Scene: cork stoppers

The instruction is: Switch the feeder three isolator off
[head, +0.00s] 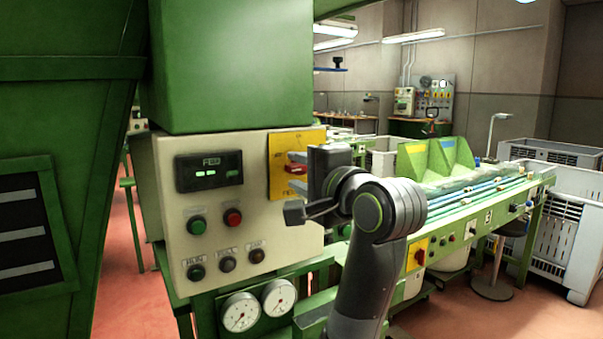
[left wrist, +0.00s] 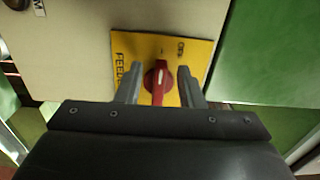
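The isolator is a red rotary handle (head: 296,168) on a yellow plate (head: 280,153), on the right side of the cream control panel's front. In the left wrist view the red handle (left wrist: 158,80) has a pale mark and stands upright in the picture. The yellow plate (left wrist: 150,47) shows partly readable "FEED..." lettering and what looks like "OFF" at its upper right. My left gripper (head: 293,186) is at the plate. In the wrist view its two fingers (left wrist: 159,85) stand apart, one on each side of the handle, with yellow showing between. My right gripper is out of view.
To the right are a green conveyor bench (head: 470,215) and white crates (head: 578,230).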

